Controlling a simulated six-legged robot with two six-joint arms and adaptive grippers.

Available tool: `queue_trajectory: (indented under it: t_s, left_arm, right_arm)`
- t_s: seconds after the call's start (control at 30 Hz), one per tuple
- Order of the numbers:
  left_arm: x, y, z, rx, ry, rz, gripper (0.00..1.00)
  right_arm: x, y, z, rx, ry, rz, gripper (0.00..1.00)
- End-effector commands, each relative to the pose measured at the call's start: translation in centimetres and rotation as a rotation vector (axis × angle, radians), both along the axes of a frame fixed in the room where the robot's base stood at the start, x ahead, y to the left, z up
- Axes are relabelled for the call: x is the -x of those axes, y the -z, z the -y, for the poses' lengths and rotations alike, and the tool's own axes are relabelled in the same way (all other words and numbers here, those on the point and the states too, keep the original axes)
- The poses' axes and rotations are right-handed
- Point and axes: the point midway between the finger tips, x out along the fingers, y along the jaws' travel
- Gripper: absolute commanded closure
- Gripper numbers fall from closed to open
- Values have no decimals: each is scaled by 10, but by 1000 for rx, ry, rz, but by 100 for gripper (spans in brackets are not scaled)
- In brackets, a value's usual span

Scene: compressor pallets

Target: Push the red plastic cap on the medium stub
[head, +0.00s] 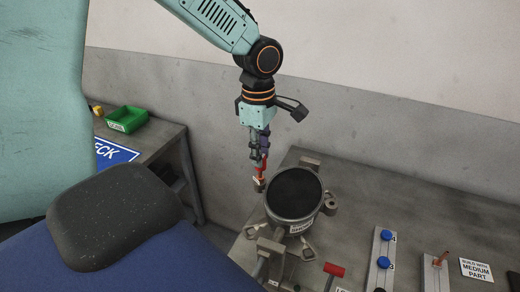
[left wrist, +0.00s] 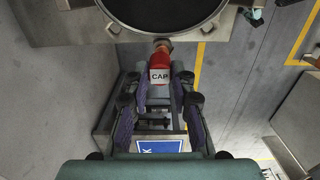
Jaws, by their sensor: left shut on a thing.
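The red cap (left wrist: 160,60) has a white label reading CAP and is held between the fingers of my left gripper (left wrist: 160,85). In the head view the left gripper (head: 261,158) points down beside the dark-topped round compressor (head: 293,192), at its left, with the red cap (head: 262,170) at its tips. A copper-coloured end (left wrist: 162,43), perhaps the stub, shows just beyond the cap at the compressor's edge. The cap is in line with it; I cannot tell whether they touch or how far the cap sits on it. My right gripper is not in view.
The compressor stands on a grey bench (head: 240,250) with clamps around it and a red-handled lever (head: 334,269) in front. At the right are a rail with blue knobs (head: 386,235) and a MEDIUM PART sign (head: 476,269). A green bin (head: 126,119) sits on another bench.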

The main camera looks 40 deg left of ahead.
Motion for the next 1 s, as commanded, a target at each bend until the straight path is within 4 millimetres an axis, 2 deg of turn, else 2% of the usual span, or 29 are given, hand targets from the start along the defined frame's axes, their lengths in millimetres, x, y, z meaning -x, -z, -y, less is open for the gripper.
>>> queue_trajectory:
  t_s: [0.27, 0.3, 0.6, 0.87, 1.0]
  left_arm:
    - [0, 7, 0, 0, 0, 0, 100]
    - [0, 6, 0, 0, 0, 0, 74]
    - [0, 5, 0, 0, 0, 0, 50]
    - [0, 5, 0, 0, 0, 1, 50]
    - [-1, -4, 0, -1, -1, 4, 50]
  right_arm:
    - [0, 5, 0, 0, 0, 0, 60]
    - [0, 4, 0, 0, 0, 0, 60]
    - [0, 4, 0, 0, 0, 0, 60]
    - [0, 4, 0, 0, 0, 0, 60]
    - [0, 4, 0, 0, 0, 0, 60]
